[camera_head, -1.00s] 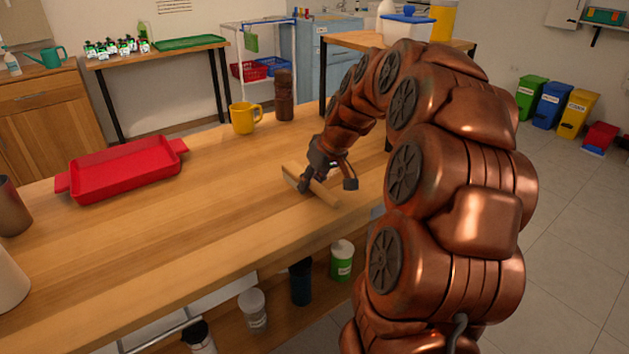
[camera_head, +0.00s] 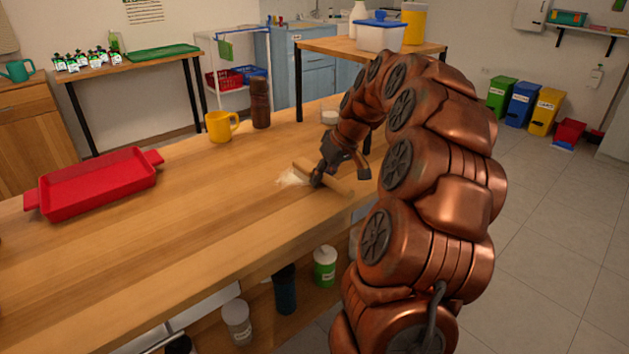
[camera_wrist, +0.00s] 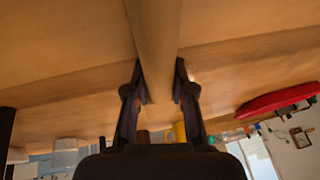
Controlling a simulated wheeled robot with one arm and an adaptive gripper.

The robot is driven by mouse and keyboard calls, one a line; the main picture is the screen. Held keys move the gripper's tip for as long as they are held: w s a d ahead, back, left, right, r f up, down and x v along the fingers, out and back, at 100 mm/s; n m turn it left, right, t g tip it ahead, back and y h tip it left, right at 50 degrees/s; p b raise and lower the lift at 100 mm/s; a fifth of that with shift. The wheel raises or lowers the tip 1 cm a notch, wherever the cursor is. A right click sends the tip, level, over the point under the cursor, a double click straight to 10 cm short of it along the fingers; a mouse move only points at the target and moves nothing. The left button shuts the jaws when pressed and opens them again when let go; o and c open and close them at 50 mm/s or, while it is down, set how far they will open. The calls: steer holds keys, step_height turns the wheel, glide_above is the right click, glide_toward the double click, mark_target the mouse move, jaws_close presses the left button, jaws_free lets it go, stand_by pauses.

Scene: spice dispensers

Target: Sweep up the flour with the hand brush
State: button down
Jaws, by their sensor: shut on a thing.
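The hand brush (camera_head: 338,185) has a pale wooden handle and lies low over the table, tilted in the picture. My gripper (camera_head: 340,174) is shut on this handle. In the wrist view the handle (camera_wrist: 154,40) runs between the two dark fingers of my gripper (camera_wrist: 159,78). The bristles are not clearly visible. A small pale pile of flour (camera_head: 292,178) lies on the wooden table, just left of the brush and my gripper. I cannot tell whether the brush touches it.
A red tray (camera_head: 98,185) stands on the table (camera_head: 190,225) at the left. A yellow mug (camera_head: 221,127) and a dark brown mill (camera_head: 261,103) stand behind the flour. Jars sit on a shelf below. The tabletop in front and left of the flour is clear.

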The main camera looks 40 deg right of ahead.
mark_target(340, 178)
steer(key=d, duration=0.2)
steer(key=shift+d+r, duration=0.1)
steer(key=shift+d, duration=2.05)
step_height(340, 178, up, 8)
steer(key=p, duration=0.3)
steer(key=shift+a, duration=0.15)
